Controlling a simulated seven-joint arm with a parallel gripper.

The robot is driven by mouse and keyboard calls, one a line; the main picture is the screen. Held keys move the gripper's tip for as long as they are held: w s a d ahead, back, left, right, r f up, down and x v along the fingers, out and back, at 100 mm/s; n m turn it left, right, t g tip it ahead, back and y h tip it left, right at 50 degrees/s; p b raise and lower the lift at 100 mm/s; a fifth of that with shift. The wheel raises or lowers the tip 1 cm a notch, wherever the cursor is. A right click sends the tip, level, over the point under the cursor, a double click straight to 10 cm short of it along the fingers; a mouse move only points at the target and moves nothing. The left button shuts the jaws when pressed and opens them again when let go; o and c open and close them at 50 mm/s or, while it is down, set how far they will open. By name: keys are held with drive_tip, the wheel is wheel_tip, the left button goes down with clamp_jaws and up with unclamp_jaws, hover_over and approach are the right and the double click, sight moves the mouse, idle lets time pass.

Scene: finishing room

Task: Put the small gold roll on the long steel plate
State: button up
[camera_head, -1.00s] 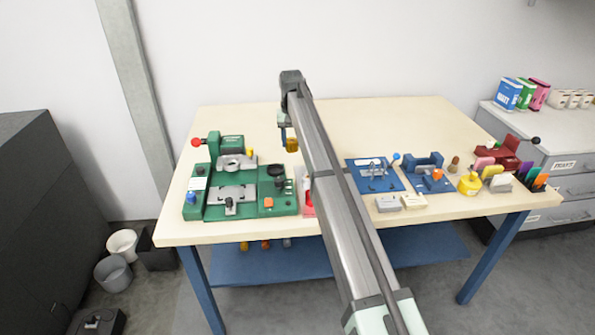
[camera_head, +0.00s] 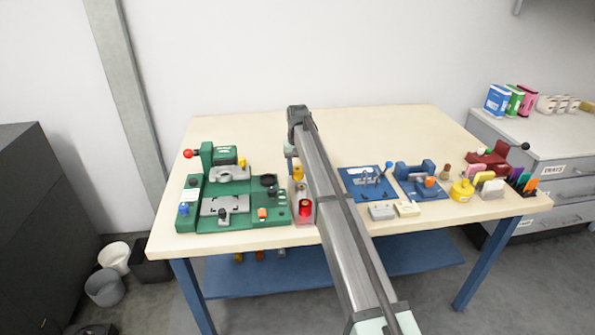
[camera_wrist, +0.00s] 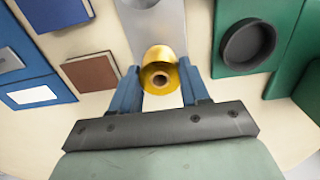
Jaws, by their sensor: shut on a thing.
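The small gold roll (camera_wrist: 158,75) is between the two blue fingers of my gripper (camera_wrist: 161,88), which is shut on it. Its round end with a dark core faces the wrist camera. In the head view the gold roll (camera_head: 298,173) shows just left of my arm. A long pale grey steel plate (camera_wrist: 153,32) lies behind the roll in the wrist view. In the head view this narrow plate (camera_head: 297,191) runs beside the green fixture, partly hidden by my arm. I cannot tell whether the roll touches the plate.
A red roll (camera_head: 305,208) stands at the plate's near end. The green fixture (camera_head: 234,200) with a black round cup (camera_wrist: 249,46) is close on one side. Blue fixtures (camera_head: 368,183) lie on the other side. The table's back is clear.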

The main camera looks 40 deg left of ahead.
sight(298, 168)
drive_tip(key=shift+f, duration=0.6)
drive_tip(key=shift+f, duration=0.15)
drive_tip(key=o, duration=1)
wheel_tip(298, 168, up, 12)
drive_tip(key=shift+r, duration=0.15)
